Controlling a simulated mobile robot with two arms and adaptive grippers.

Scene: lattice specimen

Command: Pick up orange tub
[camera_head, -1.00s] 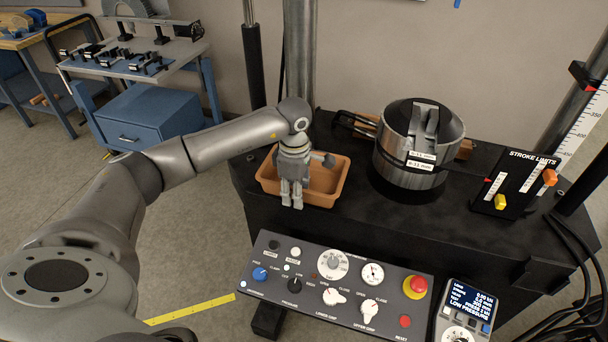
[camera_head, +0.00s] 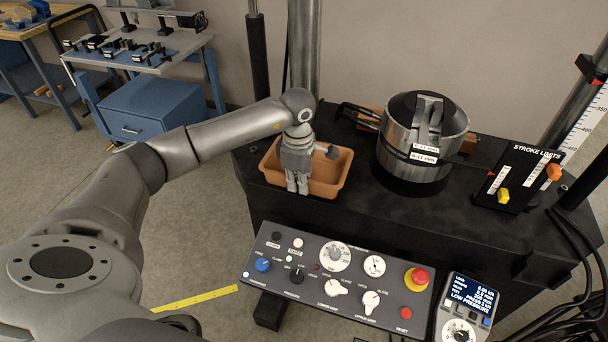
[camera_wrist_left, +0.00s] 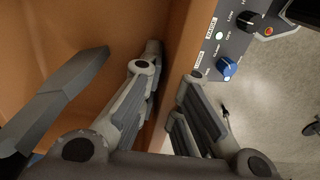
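The orange tub (camera_head: 336,178) is an open, rectangular container standing upright on the black machine deck in the head view. Its inside looks empty apart from my gripper. My left gripper (camera_head: 298,188) points down at the tub's front wall, left of its middle. In the left wrist view, one finger is inside the tub and the other outside, with the tub wall (camera_wrist_left: 178,75) between them. The fingers (camera_wrist_left: 172,80) look closed onto this wall. The tub shows no clear lift off the deck. My right gripper is not in view.
A metal cylinder (camera_head: 385,150) stands on the deck to the right, close to the tub. A control panel (camera_head: 320,312) lies in front, below the tub. A stroke-limits plate (camera_head: 520,178) is further right. A steel column (camera_head: 302,50) rises behind the tub.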

